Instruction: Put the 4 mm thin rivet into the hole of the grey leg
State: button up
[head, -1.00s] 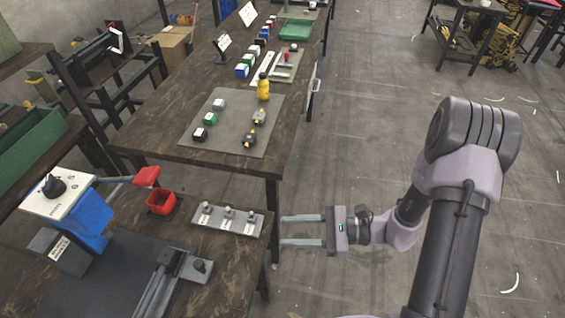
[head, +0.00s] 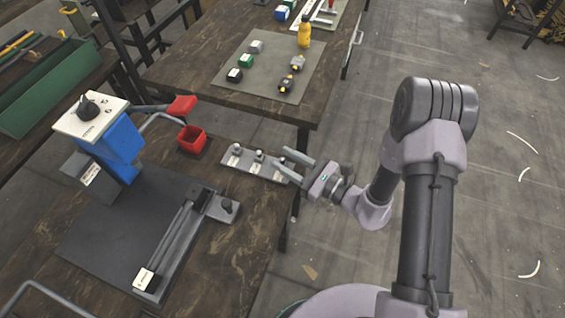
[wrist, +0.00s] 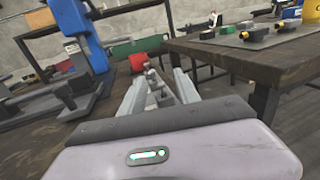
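A light grey rivet rack (head: 240,163) lies at the right edge of the near table, with three small upright rivets: a left one (head: 237,149), a middle one (head: 259,157) and a right one near my fingers. I cannot tell which is the 4 mm thin one. My gripper (head: 281,158) is open and empty, its fingertips at the rack's right end. In the wrist view rivets (wrist: 152,78) show between the open fingers. A long grey bar (head: 172,245), possibly the grey leg, lies on the dark plate by the press; I cannot make out its hole.
A blue press (head: 122,145) with a white top and red-ended lever stands at the left. A second table (head: 190,72) behind carries a grey mat with small blocks and a yellow bottle (head: 304,32).

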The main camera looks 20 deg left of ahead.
jog(key=shift+w+a, duration=0.25)
jog(key=shift+a, duration=0.35)
grip_shut()
